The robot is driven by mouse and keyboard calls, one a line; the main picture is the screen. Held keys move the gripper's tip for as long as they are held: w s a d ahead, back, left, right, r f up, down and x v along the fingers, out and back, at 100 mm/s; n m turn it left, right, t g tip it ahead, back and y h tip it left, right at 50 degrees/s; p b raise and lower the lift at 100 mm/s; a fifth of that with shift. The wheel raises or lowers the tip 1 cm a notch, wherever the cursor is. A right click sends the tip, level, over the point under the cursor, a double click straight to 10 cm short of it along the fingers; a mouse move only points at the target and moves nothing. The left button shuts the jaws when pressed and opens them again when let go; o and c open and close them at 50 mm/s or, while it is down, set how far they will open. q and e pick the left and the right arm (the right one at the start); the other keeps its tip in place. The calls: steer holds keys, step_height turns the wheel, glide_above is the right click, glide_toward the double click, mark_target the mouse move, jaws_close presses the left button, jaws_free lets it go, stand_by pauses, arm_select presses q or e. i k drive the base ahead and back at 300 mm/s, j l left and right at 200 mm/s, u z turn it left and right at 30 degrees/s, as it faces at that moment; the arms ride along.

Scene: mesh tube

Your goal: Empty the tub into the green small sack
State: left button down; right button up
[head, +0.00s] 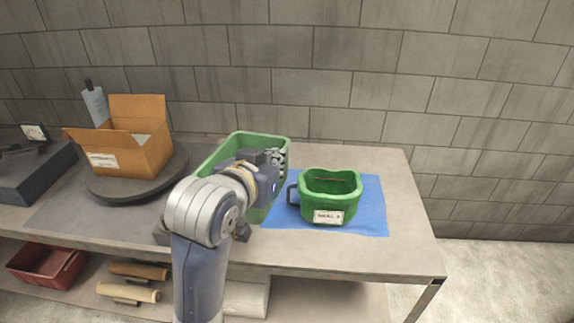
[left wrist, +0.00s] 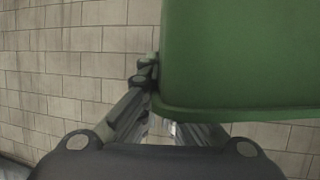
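The green tub (head: 237,141) is at the middle of the table, partly hidden behind my left arm. My left gripper (head: 277,160) is at its right-hand rim. In the left wrist view the fingers (left wrist: 160,105) meet the rim of the tub (left wrist: 240,60) and appear closed on it. The tub's contents are hidden, and I cannot tell whether it is clear of the table. The green small sack (head: 318,198), with a white label, stands open and upright on a blue mat, just right of the tub. My right gripper is not in view.
The blue mat (head: 372,208) lies under the sack. A cardboard box (head: 150,150) sits on a dark round turntable (head: 110,188) at left, with a scale (head: 35,160) beyond it. A red bin (head: 48,265) is on the shelf below. The table's right end is clear.

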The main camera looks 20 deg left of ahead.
mark_target(329, 199)
steer(key=z, duration=0.7)
steer(key=j+z, duration=0.15)
steer(key=z, duration=0.2)
steer(key=j+z, duration=0.3)
steer(key=z, duration=0.35)
steer(key=k+j+z, duration=0.35)
steer(key=j, duration=0.2)
steer(key=k+j+z, duration=0.3)
steer(key=j, duration=0.25)
steer(key=k+j, duration=0.35)
steer(key=j+z, duration=0.05)
